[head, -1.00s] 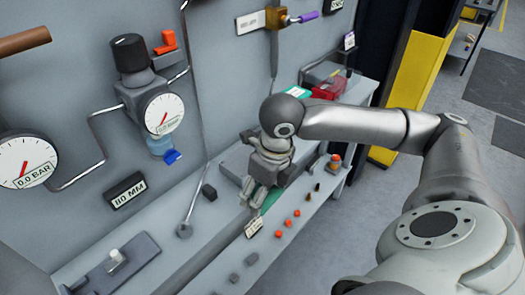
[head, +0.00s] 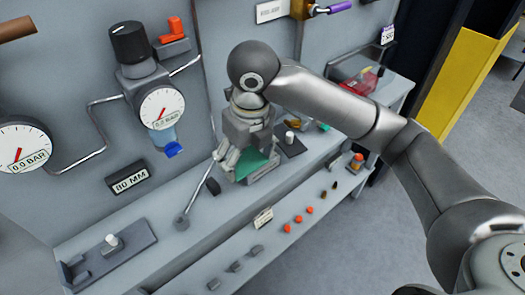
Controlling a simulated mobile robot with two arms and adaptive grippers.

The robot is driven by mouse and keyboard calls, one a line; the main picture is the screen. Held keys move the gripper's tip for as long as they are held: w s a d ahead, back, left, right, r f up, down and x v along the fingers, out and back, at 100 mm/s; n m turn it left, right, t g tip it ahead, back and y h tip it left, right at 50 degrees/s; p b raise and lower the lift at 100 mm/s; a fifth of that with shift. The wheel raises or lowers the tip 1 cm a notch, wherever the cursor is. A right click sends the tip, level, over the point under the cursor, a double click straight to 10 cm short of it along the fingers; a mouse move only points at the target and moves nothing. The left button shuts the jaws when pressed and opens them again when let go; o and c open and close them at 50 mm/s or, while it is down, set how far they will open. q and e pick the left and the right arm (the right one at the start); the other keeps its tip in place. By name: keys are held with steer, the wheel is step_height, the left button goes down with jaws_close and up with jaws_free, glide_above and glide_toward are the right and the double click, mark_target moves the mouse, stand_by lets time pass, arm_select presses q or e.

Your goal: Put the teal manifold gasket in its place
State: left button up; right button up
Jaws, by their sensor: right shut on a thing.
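The teal manifold gasket (head: 257,164) is a flat teal piece, partly hidden by my right gripper. My right gripper (head: 226,166) points down and to the left and is shut on the gasket, at the back of the bench near the wall. A grey block (head: 264,176) shows just under the gasket; I cannot tell whether they touch. The arm and wrist hide much of the area behind. My left gripper is not in view.
A grey lever (head: 197,204) stands just left of the gripper. A dark pad with a white knob (head: 290,138) lies to the right. Several orange caps (head: 298,219) and grey pieces line the front shelf. Pressure gauges (head: 162,108) are on the wall.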

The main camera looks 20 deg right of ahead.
steer(key=w+d+f+p, duration=0.1)
steer(key=w+f, duration=0.2)
steer(key=w+d+f+p, duration=0.1)
steer(key=w+d+f, duration=0.1)
steer(key=w, duration=0.2)
steer(key=w+d+f+p, duration=0.1)
steer(key=w+d+f, duration=0.1)
steer(key=w+f, duration=0.1)
steer(key=shift+w+d+f+p, duration=0.1)
steer(key=shift+w+f+p, duration=0.25)
steer(key=shift+w, duration=0.3)
steer(key=shift+w+d+f, duration=0.1)
steer(key=shift+w+f, duration=0.15)
steer(key=shift+f, duration=0.1)
steer(key=shift+w+f+p, duration=0.1)
steer(key=shift+f+p, duration=0.25)
steer(key=shift+p, duration=0.15)
steer(key=shift+f+p, duration=0.6)
steer(key=shift+f, duration=0.35)
steer(key=shift+d+f, duration=0.1)
steer(key=shift+f, duration=0.25)
steer(key=shift+f, duration=0.2)
